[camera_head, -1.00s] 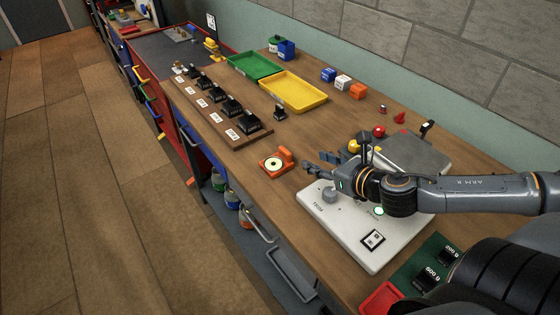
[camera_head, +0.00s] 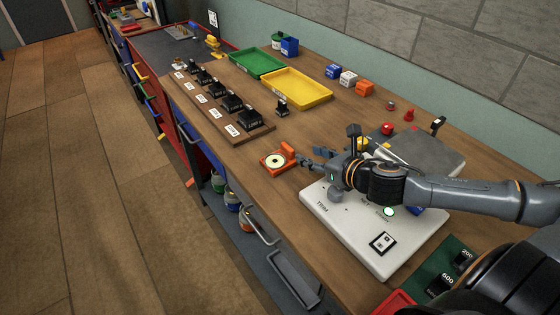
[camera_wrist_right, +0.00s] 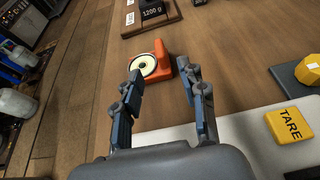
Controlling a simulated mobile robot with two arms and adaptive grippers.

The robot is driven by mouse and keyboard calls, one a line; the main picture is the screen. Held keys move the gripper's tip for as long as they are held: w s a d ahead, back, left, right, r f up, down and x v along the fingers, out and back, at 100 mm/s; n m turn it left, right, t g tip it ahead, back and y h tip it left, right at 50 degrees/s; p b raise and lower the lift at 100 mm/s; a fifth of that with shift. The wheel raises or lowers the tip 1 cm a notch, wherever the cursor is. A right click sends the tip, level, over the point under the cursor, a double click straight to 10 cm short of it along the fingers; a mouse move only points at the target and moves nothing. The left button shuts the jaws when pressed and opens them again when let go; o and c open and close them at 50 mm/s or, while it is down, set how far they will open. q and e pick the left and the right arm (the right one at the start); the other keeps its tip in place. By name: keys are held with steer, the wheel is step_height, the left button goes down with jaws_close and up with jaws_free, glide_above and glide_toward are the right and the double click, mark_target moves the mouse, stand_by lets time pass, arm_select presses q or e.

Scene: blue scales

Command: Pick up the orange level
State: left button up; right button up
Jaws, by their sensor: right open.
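The orange level (camera_head: 288,150), with a pale round dial on its base and an upright block at one side, stands on the wooden bench near its front edge. It also shows in the right wrist view (camera_wrist_right: 161,57), just beyond my fingertips and roughly between their lines. My right gripper (camera_head: 312,156) is open and empty, close to the level on its right side; the wrist view shows both fingers (camera_wrist_right: 160,78) spread apart. I cannot tell whether a finger touches the level. My left gripper is not in view.
A white scale (camera_head: 340,232) with a TARE button (camera_wrist_right: 290,124) lies under my right arm. A wooden rack of black weights (camera_head: 235,133) stands left of the level. Yellow (camera_head: 297,90) and green (camera_head: 257,65) trays lie behind. Bare bench lies behind the level.

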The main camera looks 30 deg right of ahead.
mark_target(291, 149)
steer(key=shift+w+a+f, duration=0.1)
steer(key=shift+w+a, duration=0.25)
steer(key=shift+w, duration=0.45)
steer(key=shift+p+x, duration=0.35)
steer(key=shift+x, duration=1.1)
steer(key=shift+w+f+p, duration=0.3)
steer(key=shift+w, duration=0.1)
steer(key=p+x, duration=0.1)
steer(key=x, duration=0.3)
steer(key=shift+d+f, duration=0.1)
steer(key=shift+f, duration=0.2)
jaws_close()
